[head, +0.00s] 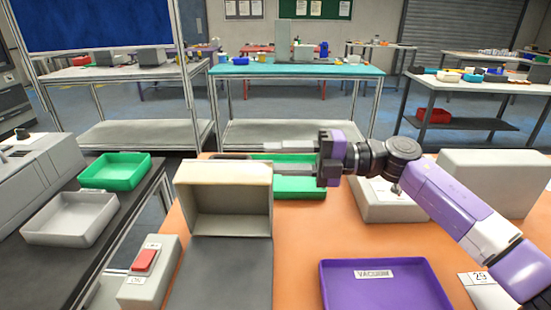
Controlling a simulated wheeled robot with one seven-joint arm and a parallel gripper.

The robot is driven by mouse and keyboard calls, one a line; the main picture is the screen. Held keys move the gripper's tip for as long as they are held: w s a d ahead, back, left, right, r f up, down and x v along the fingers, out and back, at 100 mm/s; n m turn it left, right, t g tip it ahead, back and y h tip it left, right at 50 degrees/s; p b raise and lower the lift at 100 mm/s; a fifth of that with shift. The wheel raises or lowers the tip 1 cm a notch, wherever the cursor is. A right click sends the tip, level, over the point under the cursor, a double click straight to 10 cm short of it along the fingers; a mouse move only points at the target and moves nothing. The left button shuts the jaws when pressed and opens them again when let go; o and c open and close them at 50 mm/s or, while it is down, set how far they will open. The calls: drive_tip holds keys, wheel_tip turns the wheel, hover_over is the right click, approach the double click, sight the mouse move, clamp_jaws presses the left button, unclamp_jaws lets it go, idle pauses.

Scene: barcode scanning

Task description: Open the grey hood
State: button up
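The grey hood seems to be the pale beige-grey box (223,172) left of centre in the head view. Its open side faces me and shows a hollow inside, and it stands at the far end of a dark grey plate (228,270). My gripper (268,152) points left from the right, with its fingers at or just behind the hood's top right edge. Whether they touch the hood is unclear. The finger gap is not clear, and part of the area behind the hood is hidden.
A control box with a red button (144,260) stands left of the plate. A purple tray (384,302) lies front right on the orange table (300,250). A green tray (300,187) lies behind my gripper. Grey boxes (497,180) stand to the right.

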drive_tip(key=d+b, duration=0.2)
drive_tip(key=d, duration=0.7)
drive_tip(key=shift+s, duration=0.15)
idle(0.5)
drive_tip(key=shift+f, duration=0.1)
drive_tip(key=shift+r, duration=0.2)
